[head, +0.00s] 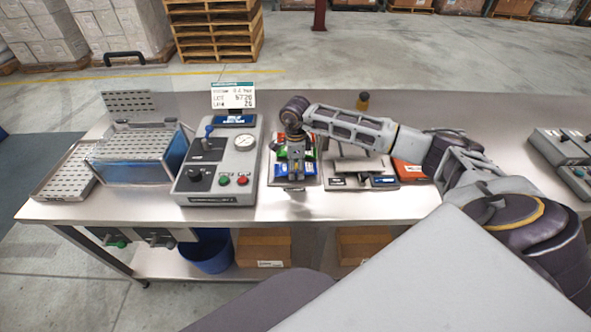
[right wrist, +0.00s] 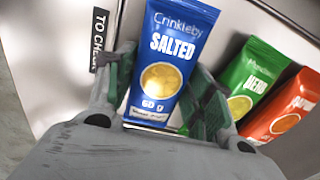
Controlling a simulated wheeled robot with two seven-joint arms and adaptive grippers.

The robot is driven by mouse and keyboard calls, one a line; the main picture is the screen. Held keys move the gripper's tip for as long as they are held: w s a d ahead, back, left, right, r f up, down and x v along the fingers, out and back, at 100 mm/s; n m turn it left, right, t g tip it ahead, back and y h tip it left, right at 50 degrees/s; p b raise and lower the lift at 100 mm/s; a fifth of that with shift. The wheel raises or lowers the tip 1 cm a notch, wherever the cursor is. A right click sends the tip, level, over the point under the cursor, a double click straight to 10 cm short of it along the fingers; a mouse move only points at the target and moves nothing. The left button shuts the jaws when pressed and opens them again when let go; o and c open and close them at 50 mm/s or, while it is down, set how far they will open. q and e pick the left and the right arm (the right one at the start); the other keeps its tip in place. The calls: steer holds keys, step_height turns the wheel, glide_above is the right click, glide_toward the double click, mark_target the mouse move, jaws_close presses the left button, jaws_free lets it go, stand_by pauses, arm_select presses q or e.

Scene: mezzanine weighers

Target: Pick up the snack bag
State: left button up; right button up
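In the right wrist view a blue snack bag (right wrist: 168,62) marked "Crinkleby Salted 60 g" lies between the fingers of my right gripper (right wrist: 165,100). The fingers are apart, one on each side of it, with no clear grip on it. A green bag (right wrist: 252,78) and a red bag (right wrist: 290,108) lie to its right. In the head view my right gripper (head: 296,172) points down over the tray (head: 310,183) of bags and hides part of them; the blue bag (head: 280,169) shows just beside it. My left gripper is not in view.
A grey control box (head: 215,180) with a gauge and lever stands left of the tray. A weigher-like unit (head: 358,175) and an orange box (head: 408,170) are to the right.

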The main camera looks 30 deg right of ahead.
mark_target(296, 166)
steer(key=shift+c, duration=1.2)
steer(key=shift+r, duration=0.1)
steer(key=shift+r+b, duration=0.55)
steer(key=shift+r, duration=4.35)
